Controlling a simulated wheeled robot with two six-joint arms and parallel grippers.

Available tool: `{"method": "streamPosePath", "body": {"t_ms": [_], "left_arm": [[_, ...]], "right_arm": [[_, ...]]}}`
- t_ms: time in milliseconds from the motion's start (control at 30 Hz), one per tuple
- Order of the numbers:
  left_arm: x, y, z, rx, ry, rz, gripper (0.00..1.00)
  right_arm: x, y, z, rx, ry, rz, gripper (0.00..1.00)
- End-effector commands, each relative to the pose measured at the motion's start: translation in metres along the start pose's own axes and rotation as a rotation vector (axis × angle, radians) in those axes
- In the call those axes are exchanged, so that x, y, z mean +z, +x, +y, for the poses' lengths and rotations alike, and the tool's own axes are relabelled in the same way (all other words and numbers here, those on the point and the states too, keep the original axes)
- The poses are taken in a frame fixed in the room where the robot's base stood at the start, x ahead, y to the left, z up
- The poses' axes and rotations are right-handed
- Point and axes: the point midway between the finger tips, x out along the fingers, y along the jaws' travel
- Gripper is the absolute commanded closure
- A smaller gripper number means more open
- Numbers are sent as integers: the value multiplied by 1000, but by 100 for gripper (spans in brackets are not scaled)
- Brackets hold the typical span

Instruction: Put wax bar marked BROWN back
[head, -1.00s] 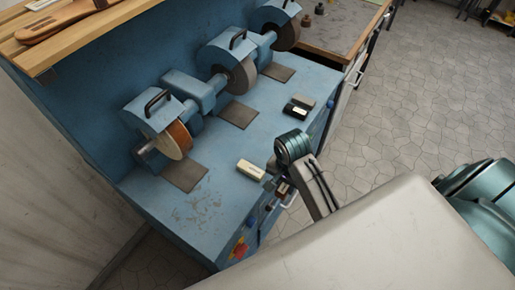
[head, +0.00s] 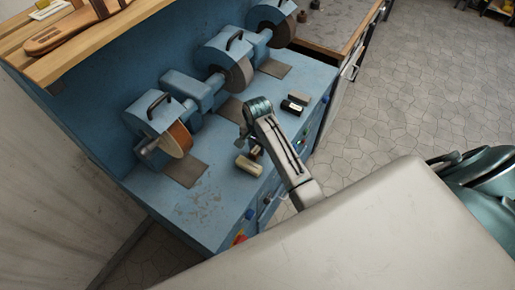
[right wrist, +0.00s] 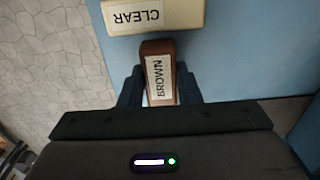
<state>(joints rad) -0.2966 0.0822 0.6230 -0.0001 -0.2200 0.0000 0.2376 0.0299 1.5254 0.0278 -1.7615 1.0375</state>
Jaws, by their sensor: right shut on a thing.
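The wax bar marked BROWN (right wrist: 158,75) is a dark brown block with a white label, held between the two dark fingers of my right gripper (right wrist: 160,88) in the right wrist view. A cream wax bar marked CLEAR (right wrist: 152,16) lies just beyond its far end; I cannot tell whether they touch. In the head view the CLEAR bar (head: 247,166) lies on the blue bench top near its front edge, and my right gripper (head: 257,152) is close beside it, partly hidden by my wrist. My left gripper is not in view.
A black bar (head: 290,107) and a grey-green bar (head: 299,97) lie further right on the blue bench (head: 205,215). Grinding wheels (head: 176,140) line its back. A wooden shelf (head: 90,40) with a sandal (head: 70,30) is above left. The bench's left front is clear.

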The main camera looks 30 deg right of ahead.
Motion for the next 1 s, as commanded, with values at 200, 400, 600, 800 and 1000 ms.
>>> {"method": "streamPosePath", "body": {"t_ms": [200, 400, 600, 800, 1000], "left_arm": [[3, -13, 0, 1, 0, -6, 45], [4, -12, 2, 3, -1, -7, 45], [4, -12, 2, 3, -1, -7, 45], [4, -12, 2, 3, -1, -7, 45], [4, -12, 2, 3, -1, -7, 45]], "right_arm": [[1, 20, 1, 1, 0, -1, 92], [1, 21, 1, 0, 0, -1, 92], [1, 24, 1, 0, 0, -1, 58], [1, 24, 1, 0, 0, -1, 48], [1, 20, 1, 0, 0, 0, 48]]}}
